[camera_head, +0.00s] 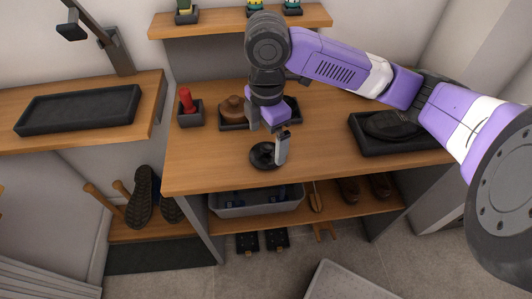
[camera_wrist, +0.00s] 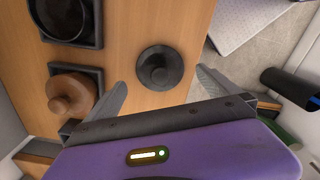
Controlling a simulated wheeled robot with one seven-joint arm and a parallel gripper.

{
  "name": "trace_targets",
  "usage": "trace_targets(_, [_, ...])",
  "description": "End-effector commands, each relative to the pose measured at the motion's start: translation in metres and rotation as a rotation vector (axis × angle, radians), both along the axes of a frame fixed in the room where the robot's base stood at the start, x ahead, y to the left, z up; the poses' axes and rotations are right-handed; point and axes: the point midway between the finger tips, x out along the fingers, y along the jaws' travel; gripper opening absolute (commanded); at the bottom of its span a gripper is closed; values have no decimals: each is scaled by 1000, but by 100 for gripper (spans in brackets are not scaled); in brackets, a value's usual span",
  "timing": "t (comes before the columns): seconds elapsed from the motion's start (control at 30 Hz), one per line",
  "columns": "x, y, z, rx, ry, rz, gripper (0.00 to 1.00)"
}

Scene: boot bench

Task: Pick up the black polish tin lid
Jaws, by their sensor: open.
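The black polish tin lid (camera_head: 265,155) is a round dark disc with a raised knob. It lies on the wooden bench top near the front edge. In the wrist view the lid (camera_wrist: 159,68) sits just beyond the fingertips, between their lines and apart from both. My gripper (camera_head: 277,152) is open and empty, above and beside the lid in the head view. In the wrist view my gripper (camera_wrist: 160,80) shows its two grey fingers spread wide. The lower part of the lid is close to the gripper in the head view, and the exact height gap cannot be told.
A red-handled item (camera_head: 186,101) stands in a holder at left. A black tray (camera_head: 365,143) lies at right. The bench's front edge is close to the lid.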

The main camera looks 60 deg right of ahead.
Motion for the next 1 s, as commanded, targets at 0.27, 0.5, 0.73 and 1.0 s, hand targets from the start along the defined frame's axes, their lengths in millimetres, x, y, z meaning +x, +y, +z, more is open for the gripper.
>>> trace_targets(0.27, [0, 1, -35, 0, 1, -2, 100])
trace_targets(0.5, [1, 1, -38, 0, -1, -1, 100])
trace_targets(0.73, [1, 1, -38, 0, -1, -1, 63])
trace_targets(1.0, [1, 1, -38, 0, -1, -1, 42])
